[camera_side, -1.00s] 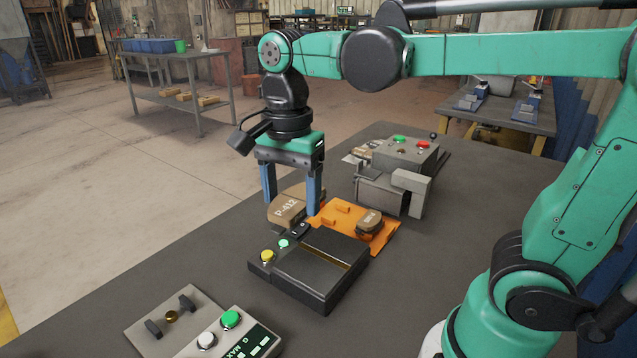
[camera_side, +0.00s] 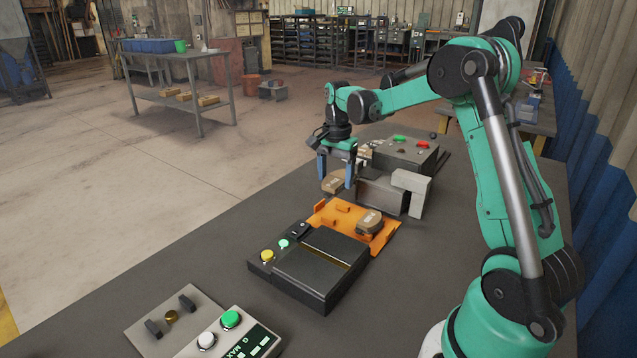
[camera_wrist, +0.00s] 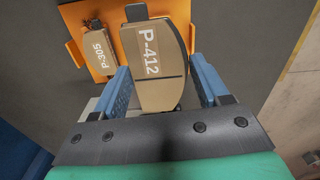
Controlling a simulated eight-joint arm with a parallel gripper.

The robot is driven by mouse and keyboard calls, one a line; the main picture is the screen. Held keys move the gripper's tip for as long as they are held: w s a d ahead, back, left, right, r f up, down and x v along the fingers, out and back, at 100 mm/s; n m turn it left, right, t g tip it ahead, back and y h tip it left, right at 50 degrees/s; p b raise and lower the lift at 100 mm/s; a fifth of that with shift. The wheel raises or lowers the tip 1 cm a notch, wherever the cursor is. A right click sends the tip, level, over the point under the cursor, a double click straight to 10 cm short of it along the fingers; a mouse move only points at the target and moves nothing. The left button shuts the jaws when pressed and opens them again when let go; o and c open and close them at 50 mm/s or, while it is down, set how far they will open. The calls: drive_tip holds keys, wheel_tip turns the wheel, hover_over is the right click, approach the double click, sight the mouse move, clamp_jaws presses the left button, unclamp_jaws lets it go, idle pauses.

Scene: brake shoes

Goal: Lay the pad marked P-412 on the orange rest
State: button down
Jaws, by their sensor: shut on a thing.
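My gripper (camera_side: 336,171) is shut on the brown pad marked P-412 (camera_side: 333,184). In the wrist view the pad (camera_wrist: 161,75) sits between the two blue fingers, its white P-412 label readable. In the side view my gripper holds it beyond the far left end of the orange rest (camera_side: 322,223), beside the grey machine. Another brown pad (camera_side: 369,222) lies on the right part of the orange rest. In the wrist view this pad (camera_wrist: 102,57) reads P-305, and the orange rest (camera_wrist: 107,13) shows behind the held pad.
A black box with a slot (camera_side: 320,262) stands against the near side of the orange rest. A grey machine with green and red buttons (camera_side: 402,153) stands behind. A grey button panel (camera_side: 225,335) is at the front left. Bare table lies left of the rest.

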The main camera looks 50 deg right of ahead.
drive_tip(key=shift+d+f, duration=0.1)
drive_tip(key=shift+f, duration=3)
drive_tip(key=shift+f, duration=0.45)
unclamp_jaws()
drive_tip(key=shift+r, duration=0.1)
drive_tip(key=shift+r, duration=2.75)
